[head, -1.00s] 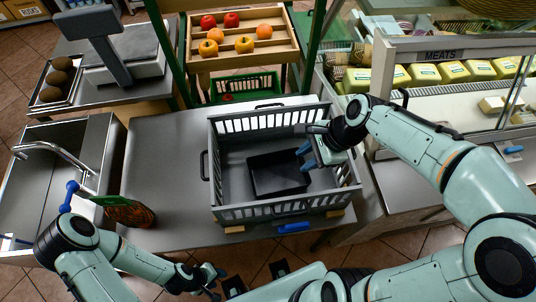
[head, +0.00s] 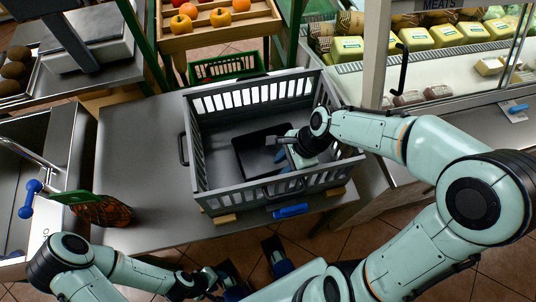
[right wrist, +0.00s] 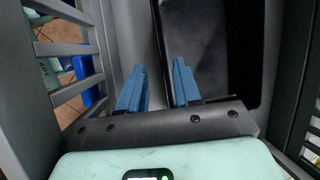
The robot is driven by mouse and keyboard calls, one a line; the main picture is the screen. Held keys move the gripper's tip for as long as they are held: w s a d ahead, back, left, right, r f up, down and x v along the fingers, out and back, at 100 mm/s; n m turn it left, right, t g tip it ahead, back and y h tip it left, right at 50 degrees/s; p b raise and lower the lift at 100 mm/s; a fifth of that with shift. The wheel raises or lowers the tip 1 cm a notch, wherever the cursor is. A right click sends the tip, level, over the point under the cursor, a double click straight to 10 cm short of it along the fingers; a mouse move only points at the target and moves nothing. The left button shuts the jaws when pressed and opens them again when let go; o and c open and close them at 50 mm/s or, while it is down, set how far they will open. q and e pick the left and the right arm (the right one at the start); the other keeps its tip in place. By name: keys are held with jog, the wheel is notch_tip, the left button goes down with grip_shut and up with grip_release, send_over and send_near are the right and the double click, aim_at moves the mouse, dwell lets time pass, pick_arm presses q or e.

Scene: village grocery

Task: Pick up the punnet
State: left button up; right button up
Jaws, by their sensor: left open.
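The punnet is an empty black shallow tray (head: 254,153) lying on the floor of the grey slatted crate (head: 195,150). In the right wrist view the punnet (right wrist: 212,45) fills the upper right. My right gripper (head: 284,160) is inside the crate at the punnet's right side. In the right wrist view its two blue fingers (right wrist: 160,85) are apart, one over the punnet's inside and one outside its near wall. Whether they touch the wall I cannot tell. My left gripper (head: 212,284) is open and empty, low in front of the counter.
The crate stands on a steel counter (head: 140,150), clear left of the crate except for a brown-orange item (head: 103,210) near the sink (head: 30,150). A fruit rack (head: 220,30) stands behind, a meats display case (head: 440,75) at right.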

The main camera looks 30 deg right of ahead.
aim_at(274, 174)
jog(key=b+x, duration=0.1)
jog(key=x, duration=0.4)
jog(key=shift+w+a+f, duration=0.2)
jog(key=shift+a+f, duration=0.05)
grip_shut()
